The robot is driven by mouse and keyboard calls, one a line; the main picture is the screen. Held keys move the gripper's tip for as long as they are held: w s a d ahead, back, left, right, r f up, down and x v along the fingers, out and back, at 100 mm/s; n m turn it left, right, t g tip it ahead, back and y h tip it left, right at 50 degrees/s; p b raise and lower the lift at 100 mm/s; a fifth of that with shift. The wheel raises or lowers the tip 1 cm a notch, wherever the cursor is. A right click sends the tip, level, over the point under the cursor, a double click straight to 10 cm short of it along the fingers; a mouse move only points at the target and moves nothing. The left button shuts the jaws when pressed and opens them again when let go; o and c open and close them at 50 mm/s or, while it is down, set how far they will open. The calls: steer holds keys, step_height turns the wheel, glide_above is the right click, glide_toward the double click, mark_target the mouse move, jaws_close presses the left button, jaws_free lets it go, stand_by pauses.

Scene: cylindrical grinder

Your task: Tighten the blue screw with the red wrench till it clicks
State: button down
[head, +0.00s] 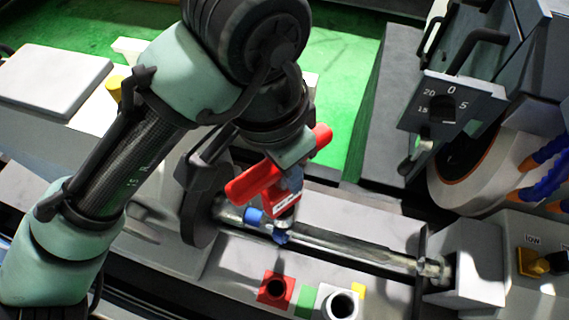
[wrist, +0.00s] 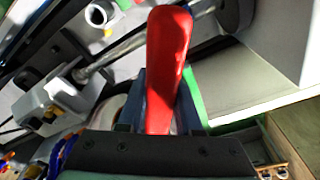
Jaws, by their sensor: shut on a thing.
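The red wrench (head: 255,183) is held in my gripper (head: 289,186), its red bar lying crosswise above the workpiece. In the wrist view the red wrench (wrist: 168,60) stands between the dark blue fingers of my gripper (wrist: 164,98), which are shut on it. The wrench's lower end points down at a blue fitting around the metal shaft (head: 350,249). The blue screw (head: 255,216) appears to be the blue piece sticking out on the left of that fitting. I cannot tell whether the wrench tip touches it. In the wrist view the wrench hides the screw.
A red block (head: 275,289) with a hole and a white cup-like holder (head: 341,305) stand in front of the shaft. The dark round chuck (head: 202,197) is close on the left. The tailstock (head: 468,267), grinding wheel and dial panel (head: 449,104) are on the right.

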steer(key=shift+s+f+m, duration=0.1)
steer(key=shift+f+m, duration=0.1)
steer(key=shift+m, duration=0.1)
steer(key=shift+n+p, duration=0.3)
steer(key=shift+n, duration=0.2)
steer(key=shift+r, duration=0.1)
steer(key=shift+w+r+p, duration=0.2)
steer(key=shift+r+p, duration=0.5)
steer(key=shift+p, duration=0.1)
steer(key=shift+s+r+p, duration=0.1)
steer(key=shift+r+p, duration=0.65)
steer(key=shift+r, duration=0.1)
steer(key=shift+r+p, duration=1)
steer(key=shift+r, duration=0.05)
